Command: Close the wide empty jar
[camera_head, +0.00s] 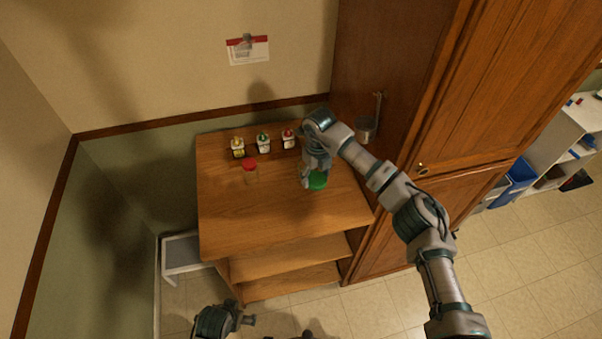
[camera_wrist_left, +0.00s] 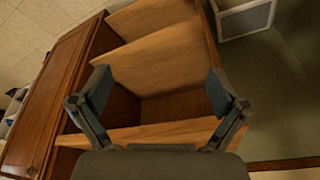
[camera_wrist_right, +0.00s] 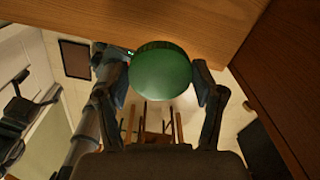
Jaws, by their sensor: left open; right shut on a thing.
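A round green lid (camera_wrist_right: 160,76) sits between the fingertips of my right gripper (camera_wrist_right: 160,88), which is shut on it. In the head view the green lid (camera_head: 317,181) shows at the right part of the wooden counter, just below my right gripper (camera_head: 314,172). Something clear beside it may be a glass jar, but the gripper hides most of it, so I cannot tell whether lid and jar touch. A clear jar with a red lid (camera_head: 250,164) stands left of it. My left gripper (camera_wrist_left: 160,92) is open and empty, low in front of the cabinet.
Several small bottles stand along the back of the counter (camera_head: 240,215), with yellow, green and red tops (camera_head: 288,132). The counter's front is clear. Open shelves (camera_head: 290,278) lie below. A tall wooden cabinet (camera_head: 400,90) closes off the right side.

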